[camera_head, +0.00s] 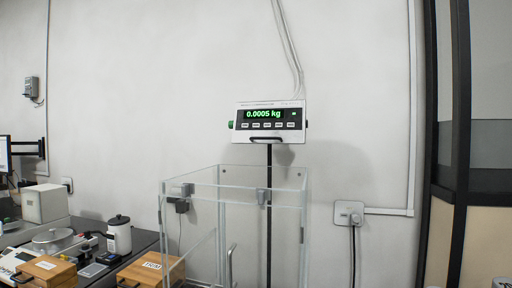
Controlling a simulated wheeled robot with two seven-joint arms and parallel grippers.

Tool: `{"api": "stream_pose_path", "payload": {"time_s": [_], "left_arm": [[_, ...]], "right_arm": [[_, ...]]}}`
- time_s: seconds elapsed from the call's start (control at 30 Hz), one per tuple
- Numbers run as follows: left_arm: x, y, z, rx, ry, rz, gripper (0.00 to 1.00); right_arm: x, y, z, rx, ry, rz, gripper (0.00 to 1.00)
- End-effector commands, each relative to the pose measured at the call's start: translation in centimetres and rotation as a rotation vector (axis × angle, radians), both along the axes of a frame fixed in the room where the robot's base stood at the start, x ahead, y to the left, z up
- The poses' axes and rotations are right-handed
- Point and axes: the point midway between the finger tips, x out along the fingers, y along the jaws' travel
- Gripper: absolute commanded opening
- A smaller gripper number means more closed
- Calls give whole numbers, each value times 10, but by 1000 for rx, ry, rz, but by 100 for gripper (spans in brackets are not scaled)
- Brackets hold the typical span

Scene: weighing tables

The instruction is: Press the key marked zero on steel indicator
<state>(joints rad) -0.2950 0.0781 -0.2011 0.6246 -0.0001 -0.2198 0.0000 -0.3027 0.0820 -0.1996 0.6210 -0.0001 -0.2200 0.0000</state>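The steel indicator (268,120) is mounted on a dark post in the middle of the head view, above a clear glass enclosure. Its green display (264,114) reads 0.0005 kg. A row of several small keys (267,125) runs below the display. The key labels are too small to read, so I cannot tell which is marked zero. Neither of my grippers is in view.
The open-topped glass enclosure (236,187) stands below the indicator. A dark bench at the lower left holds wooden boxes (45,270), a white lidded canister (119,238) and a round-pan balance (53,238). A wall socket (349,213) and dark frame (460,130) are at right.

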Motion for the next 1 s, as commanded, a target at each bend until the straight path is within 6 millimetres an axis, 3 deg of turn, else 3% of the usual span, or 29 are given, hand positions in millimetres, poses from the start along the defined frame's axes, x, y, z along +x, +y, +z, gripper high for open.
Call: {"api": "stream_pose_path", "payload": {"time_s": [0.2,0.27,0.33,0.37,1.0], "left_arm": [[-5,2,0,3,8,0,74],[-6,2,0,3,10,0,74],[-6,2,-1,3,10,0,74],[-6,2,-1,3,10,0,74],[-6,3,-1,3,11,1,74]], "right_arm": [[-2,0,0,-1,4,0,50],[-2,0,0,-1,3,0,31],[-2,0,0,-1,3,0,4],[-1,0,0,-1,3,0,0],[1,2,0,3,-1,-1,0]]}}
